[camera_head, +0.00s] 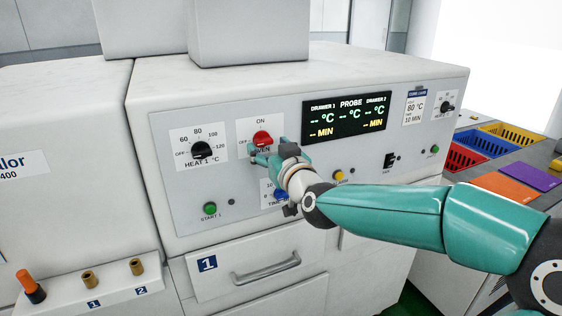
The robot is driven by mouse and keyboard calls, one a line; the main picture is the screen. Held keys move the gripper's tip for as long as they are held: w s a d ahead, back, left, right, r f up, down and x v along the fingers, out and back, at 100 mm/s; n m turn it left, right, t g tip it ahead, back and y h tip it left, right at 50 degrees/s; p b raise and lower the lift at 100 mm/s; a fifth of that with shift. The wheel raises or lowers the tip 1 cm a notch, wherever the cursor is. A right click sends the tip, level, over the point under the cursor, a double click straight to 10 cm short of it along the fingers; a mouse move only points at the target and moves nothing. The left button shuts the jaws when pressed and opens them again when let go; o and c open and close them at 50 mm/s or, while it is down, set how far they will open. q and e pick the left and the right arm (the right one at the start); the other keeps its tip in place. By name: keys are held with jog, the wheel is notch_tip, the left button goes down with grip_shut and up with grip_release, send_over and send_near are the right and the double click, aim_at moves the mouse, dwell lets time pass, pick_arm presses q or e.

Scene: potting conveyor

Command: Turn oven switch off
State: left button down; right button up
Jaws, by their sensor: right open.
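The red oven switch (262,138) sits on the front panel of the white oven, under the label ON. Its lower label is partly hidden behind my right gripper. My right gripper (259,156) is just below the red switch, with its teal fingers pointing left toward the panel. It is open and I see nothing held in it. I cannot tell whether a finger touches the switch. The right arm comes in from the right and covers part of the panel. My left gripper is not in view.
A black heat knob (201,150) is left of the switch, and a partly covered blue time knob (281,194) is below. A green start button (210,208) is lower left. The display (346,116) is to the right. A drawer handle (266,270) sticks out below.

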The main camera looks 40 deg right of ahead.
jog(key=v, duration=0.9)
jog(key=shift+s, duration=0.35)
jog(key=w+a+f+n+g+y, duration=0.1)
jog(key=w+a+f+g, duration=0.15)
jog(key=f, duration=0.85)
jog(key=w+a+f+n+g+y, duration=0.15)
jog(key=a+f, duration=0.25)
jog(key=f, duration=0.6)
jog(key=w+a+f+g+y, duration=0.1)
jog(key=a+f+g+y, duration=0.15)
jog(key=f, duration=0.85)
jog(key=s+a+f+g+y, duration=0.1)
jog(key=s+a+f+g, duration=0.25)
jog(key=f, duration=0.45)
jog(key=s+a+f+g, duration=0.2)
jog(key=s+a+f, duration=0.25)
jog(key=f, duration=0.25)
jog(key=s+a+f+m+g+y, duration=0.1)
jog(key=s+a+f+g, duration=0.1)
jog(key=s+f, duration=0.2)
jog(key=s+a+f+g+y, duration=0.1)
jog(key=s+a+f+g, duration=0.1)
jog(key=s, duration=0.8)
notch_tip(320, 180, down, 2)
jog(key=shift+s+a+f+m+g, duration=0.25)
jog(key=shift+a+m+g, duration=0.15)
jog(key=shift+a, duration=0.45)
